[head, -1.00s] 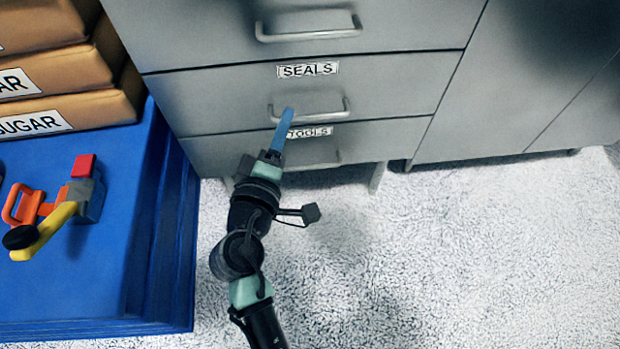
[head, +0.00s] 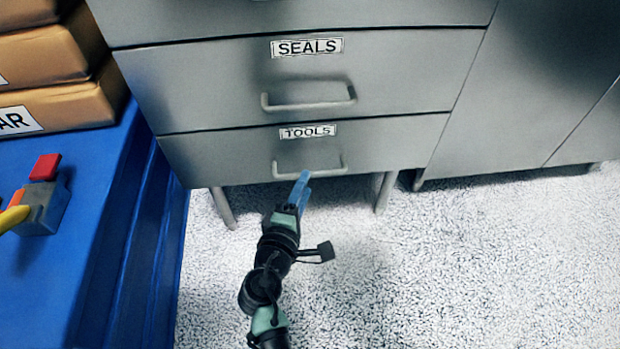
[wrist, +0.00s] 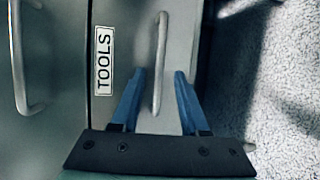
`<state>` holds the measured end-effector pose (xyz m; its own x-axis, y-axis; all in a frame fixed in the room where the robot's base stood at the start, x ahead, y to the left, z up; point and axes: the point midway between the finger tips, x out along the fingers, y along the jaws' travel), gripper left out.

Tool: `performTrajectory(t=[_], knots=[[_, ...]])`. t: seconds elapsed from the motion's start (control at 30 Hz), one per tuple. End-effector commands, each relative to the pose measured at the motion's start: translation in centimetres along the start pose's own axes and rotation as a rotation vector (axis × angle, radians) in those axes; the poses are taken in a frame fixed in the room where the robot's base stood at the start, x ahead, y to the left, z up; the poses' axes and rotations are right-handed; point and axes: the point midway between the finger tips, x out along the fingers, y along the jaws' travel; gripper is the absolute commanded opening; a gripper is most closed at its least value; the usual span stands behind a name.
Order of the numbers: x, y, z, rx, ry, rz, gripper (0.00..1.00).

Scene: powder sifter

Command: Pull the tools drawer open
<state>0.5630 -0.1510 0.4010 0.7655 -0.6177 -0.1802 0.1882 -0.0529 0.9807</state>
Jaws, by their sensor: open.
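The tools drawer (head: 370,147) is the lowest grey drawer of the cabinet, with a TOOLS label (head: 308,131) and a bar handle (head: 325,171) below it. Its front looks flush with the drawer above. My gripper (head: 302,188) is at the handle, with its blue fingers pointing toward the drawer front. In the wrist view the open fingers (wrist: 158,80) stand on either side of the handle (wrist: 160,62), with gaps to it. The handle's lower end reaches between the fingers.
The SEALS drawer (head: 400,75) with its own handle (head: 310,105) is directly above. The speckled floor (head: 450,260) in front is clear.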

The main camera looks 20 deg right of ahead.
Motion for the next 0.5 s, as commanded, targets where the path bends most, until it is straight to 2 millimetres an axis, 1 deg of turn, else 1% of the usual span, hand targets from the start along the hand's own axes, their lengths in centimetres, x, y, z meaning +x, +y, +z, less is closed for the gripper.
performTrajectory(t=[0.03,0.2,0.33,0.5], knots=[[1.2,-0.3,0.0,0.001,-0.003,0.003,0.45],[3.7,-0.2,0.0,0.001,-0.001,0.002,0.45],[4.7,-0.1,0.0,0.002,0.0,0.001,0.45],[5.1,0.0,0.0,0.001,0.001,-0.001,0.45]])
